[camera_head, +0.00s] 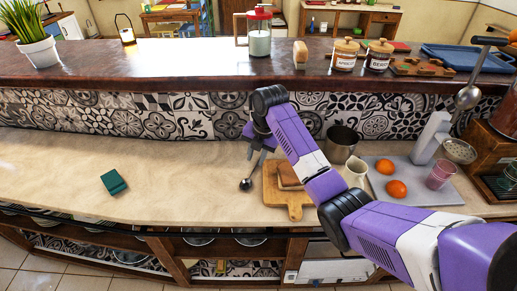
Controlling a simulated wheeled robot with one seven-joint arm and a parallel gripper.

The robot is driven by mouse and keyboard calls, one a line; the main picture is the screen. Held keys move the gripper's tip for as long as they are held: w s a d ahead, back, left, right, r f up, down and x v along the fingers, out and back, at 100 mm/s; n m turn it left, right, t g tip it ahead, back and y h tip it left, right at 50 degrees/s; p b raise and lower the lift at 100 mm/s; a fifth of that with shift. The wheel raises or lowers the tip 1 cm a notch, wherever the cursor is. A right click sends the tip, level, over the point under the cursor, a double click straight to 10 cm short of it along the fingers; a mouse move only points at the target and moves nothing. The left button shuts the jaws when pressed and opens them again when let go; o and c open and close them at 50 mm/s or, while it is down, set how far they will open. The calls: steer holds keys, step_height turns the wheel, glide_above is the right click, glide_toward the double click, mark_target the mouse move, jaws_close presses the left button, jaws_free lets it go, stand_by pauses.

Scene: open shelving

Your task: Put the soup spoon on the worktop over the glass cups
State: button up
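My gripper (258,147) is above the middle of the pale worktop (180,175), pointing down. It appears shut on the handle of the soup spoon (246,184), whose dark round bowl hangs low over the worktop, left of a wooden board. I cannot tell whether the bowl touches the surface. Rounded glassy pieces (201,239) show in the open shelving below the worktop's front edge, with more to the left (130,257). They are partly hidden by the edge and too small to identify surely as the glass cups.
A green sponge (113,182) lies on the left worktop. Right of my gripper are a wooden board (288,207) with a brown block, a metal pot (341,143), a cream jug (356,172), and a grey tray (435,190) with oranges.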

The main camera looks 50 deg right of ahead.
steer(key=v, duration=0.5)
steer(key=shift+s+r+b, duration=0.1)
steer(key=shift+r+b, duration=0.2)
steer(key=shift+r, duration=0.1)
